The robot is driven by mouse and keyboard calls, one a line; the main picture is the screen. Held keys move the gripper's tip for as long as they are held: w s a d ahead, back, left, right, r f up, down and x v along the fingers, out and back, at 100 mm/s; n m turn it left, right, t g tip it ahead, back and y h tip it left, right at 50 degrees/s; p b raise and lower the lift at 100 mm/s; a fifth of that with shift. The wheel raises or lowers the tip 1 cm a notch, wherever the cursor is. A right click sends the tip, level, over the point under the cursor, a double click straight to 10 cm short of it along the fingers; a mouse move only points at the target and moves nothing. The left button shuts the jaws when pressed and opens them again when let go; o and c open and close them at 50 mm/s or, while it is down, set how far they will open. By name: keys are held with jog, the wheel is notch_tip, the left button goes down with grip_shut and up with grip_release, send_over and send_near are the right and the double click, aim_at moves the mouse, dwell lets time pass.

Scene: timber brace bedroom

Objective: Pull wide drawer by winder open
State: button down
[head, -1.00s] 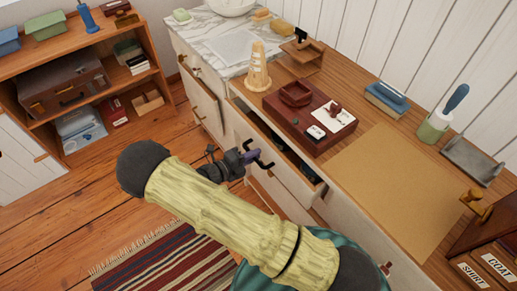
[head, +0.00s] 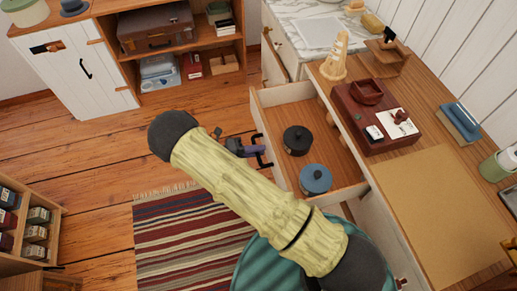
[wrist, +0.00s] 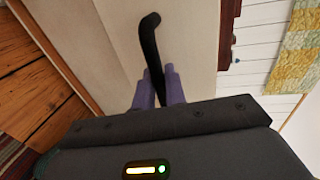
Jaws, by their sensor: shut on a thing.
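The wide drawer (head: 345,178) stands well out from the wooden-topped counter in the head view. Its inside shows a black lidded pot (head: 297,140) and a blue lidded pot (head: 315,179). My gripper (head: 262,151) is at the drawer's front, shut on its black bar handle (head: 268,163). In the wrist view the purple fingers (wrist: 158,88) close on either side of the black handle (wrist: 149,45), against the cream drawer front (wrist: 105,35). The winder is not clearly identifiable; a pale ribbed cone-shaped object (head: 335,58) stands on the counter above the drawer.
A red-brown box (head: 365,125) and a tan mat (head: 440,200) lie on the counter. A striped rug (head: 185,235) covers the floor at lower left. A white cabinet (head: 75,75) and open shelves stand at the back. Wooden floor between is clear.

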jog(key=shift+s+a+f, duration=0.1)
jog(key=shift+s+a, duration=0.15)
jog(key=shift+a, duration=0.25)
jog(key=c, duration=1.5)
grip_release()
jog(key=shift+c, duration=0.2)
jog(key=b+v, duration=0.1)
jog(key=v, duration=1.6)
jog(key=shift+a, duration=0.2)
